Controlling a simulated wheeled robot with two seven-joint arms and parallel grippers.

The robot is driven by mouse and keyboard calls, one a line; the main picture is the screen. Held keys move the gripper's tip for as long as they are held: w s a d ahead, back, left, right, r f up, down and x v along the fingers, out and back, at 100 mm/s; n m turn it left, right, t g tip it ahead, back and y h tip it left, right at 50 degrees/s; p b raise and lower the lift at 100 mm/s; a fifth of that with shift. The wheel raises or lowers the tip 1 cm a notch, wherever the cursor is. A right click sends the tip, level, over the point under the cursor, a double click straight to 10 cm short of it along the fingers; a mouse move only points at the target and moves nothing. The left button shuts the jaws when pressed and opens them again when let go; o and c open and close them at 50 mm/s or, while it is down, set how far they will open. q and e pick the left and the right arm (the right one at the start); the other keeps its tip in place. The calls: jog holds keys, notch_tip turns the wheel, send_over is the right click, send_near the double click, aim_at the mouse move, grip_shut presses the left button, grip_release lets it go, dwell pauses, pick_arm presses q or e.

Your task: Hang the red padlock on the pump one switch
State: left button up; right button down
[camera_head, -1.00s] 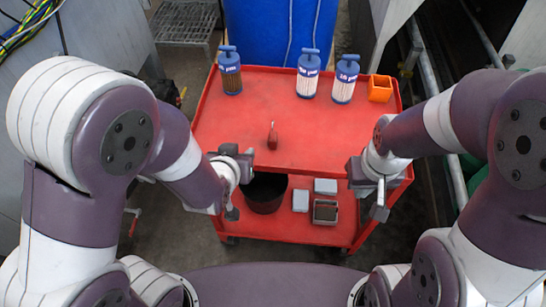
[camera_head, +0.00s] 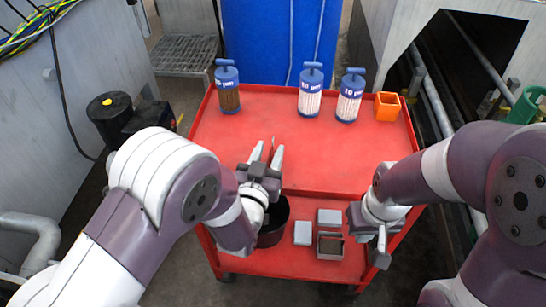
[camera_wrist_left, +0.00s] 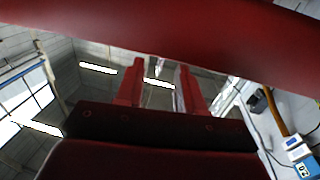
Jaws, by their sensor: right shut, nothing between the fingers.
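The red padlock (camera_head: 272,146) stands near the front of the red cart's top (camera_head: 330,170), small and partly hidden by my left gripper. My left gripper (camera_head: 267,154) is open at the cart's front, its two fingers apart with the padlock appearing between or just beyond their tips. In the left wrist view the two spread fingers (camera_wrist_left: 160,88) show, tinted red, and the padlock cannot be made out. My right gripper (camera_head: 381,252) is shut and empty, low at the cart's front right. I cannot identify the pump one switch in these views.
Two blue-capped filter cartridges (camera_head: 310,92) (camera_head: 350,97), another (camera_head: 228,88) at left and an orange holder (camera_head: 387,107) stand along the cart's back. A dark bucket (camera_head: 274,222) and grey boxes (camera_head: 303,232) sit on the lower shelf. The cart's middle is clear.

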pick_arm(q)
jog(key=shift+w+d+f, duration=0.1)
jog(key=shift+w+d, duration=0.05)
jog(key=shift+w, duration=0.5)
grip_shut()
dwell(0.9)
